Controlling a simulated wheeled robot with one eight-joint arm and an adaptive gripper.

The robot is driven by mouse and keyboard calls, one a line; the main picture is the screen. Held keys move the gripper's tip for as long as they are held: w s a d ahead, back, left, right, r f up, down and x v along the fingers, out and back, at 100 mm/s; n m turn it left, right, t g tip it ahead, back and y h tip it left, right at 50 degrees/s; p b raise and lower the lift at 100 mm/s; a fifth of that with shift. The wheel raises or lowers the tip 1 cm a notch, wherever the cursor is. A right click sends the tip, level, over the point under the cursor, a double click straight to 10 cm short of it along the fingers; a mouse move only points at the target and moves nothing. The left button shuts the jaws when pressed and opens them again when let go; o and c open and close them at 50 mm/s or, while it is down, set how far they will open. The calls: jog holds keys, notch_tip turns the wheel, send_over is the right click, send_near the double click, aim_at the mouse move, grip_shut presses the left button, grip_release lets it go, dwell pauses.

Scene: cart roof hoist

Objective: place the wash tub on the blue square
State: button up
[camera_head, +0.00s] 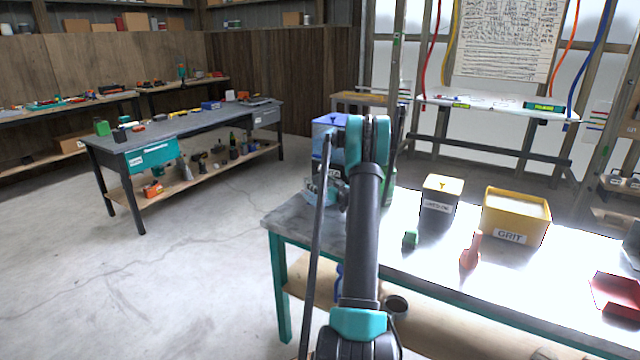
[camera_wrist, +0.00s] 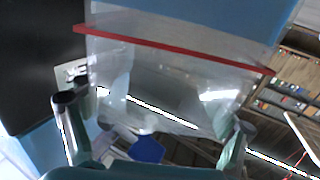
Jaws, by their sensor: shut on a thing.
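A clear, see-through container with a red strip along one edge, which I take to be the wash tub (camera_wrist: 170,85), fills the middle of the wrist view. My gripper (camera_wrist: 150,133) has one finger on each side of it and is shut on it. In the head view my wrist hides the gripper; a pale see-through part of the tub (camera_head: 317,192) seems to show left of the wrist, over the near table's left end. A small dark-blue patch (camera_wrist: 148,149) shows below the tub in the wrist view; I cannot tell if it is the blue square.
The near table (camera_head: 410,262) holds a grey box with a yellow lid (camera_head: 440,196), a yellow GRIT bin (camera_head: 515,215), a green block (camera_head: 410,239), a pink object (camera_head: 470,252) and a red tray (camera_head: 617,293). A blue-topped thing (camera_head: 326,122) stands behind my wrist. Open floor lies left.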

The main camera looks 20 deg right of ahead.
jog(key=shift+f, duration=0.1)
jog(key=o, duration=1.7)
jog(key=shift+o, duration=0.2)
